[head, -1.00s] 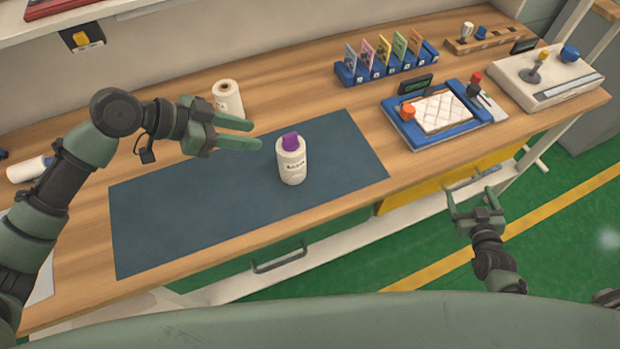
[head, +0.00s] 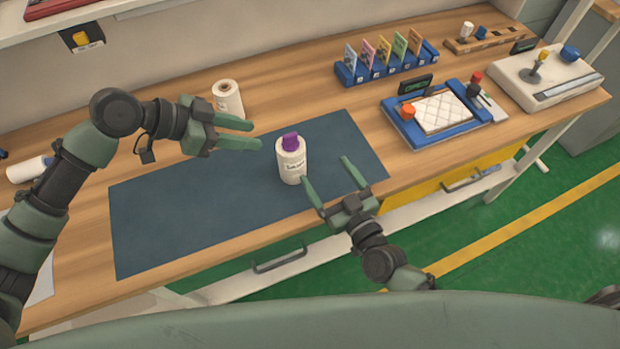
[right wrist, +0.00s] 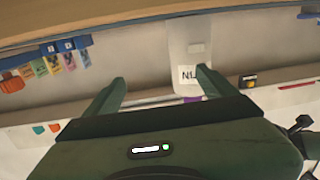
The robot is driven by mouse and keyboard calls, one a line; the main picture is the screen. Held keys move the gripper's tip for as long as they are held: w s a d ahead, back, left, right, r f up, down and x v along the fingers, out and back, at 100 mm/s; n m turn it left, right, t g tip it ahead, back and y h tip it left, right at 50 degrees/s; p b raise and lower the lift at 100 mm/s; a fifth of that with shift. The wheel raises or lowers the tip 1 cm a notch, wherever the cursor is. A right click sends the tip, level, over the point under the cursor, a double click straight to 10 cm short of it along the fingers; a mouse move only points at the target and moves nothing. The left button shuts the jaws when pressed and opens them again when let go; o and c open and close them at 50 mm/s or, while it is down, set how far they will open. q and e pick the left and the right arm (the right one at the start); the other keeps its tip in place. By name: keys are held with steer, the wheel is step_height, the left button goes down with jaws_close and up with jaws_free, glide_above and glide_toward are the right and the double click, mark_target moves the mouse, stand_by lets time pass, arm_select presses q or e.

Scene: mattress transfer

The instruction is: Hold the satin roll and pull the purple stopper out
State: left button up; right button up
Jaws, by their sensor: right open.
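The satin roll (head: 291,167) is a white, labelled roll standing upright on the dark blue mat (head: 190,200). The purple stopper (head: 290,142) sits in its top. My left gripper (head: 256,134) is open and empty, to the left of the roll and apart from it. My right gripper (head: 325,170) is open and empty, low at the mat's front edge, just right of the roll. In the right wrist view the roll (right wrist: 188,45) appears upside down beyond the fingers, nearer the right-hand finger, which partly covers it.
Another white roll (head: 228,98) stands behind the mat near my left gripper. A white bottle-like item (head: 30,168) lies at far left. A blue card rack (head: 388,70), a blue-framed tray (head: 436,136) and a joystick box (head: 545,80) stand to the right. The mat around the roll is clear.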

mark_target(299, 165)
steer(key=shift+y, duration=0.6)
steer(key=a, duration=0.1)
steer(key=s+a, duration=0.1)
steer(key=a+r, duration=0.1)
steer(key=shift+s+a, duration=0.15)
steer(key=shift+a, duration=0.25)
steer(key=shift+a+r, duration=0.15)
steer(key=shift+a, duration=0.2)
steer(key=x, duration=0.7)
steer(key=shift+w+a, duration=0.15)
steer(key=shift+w, duration=0.1)
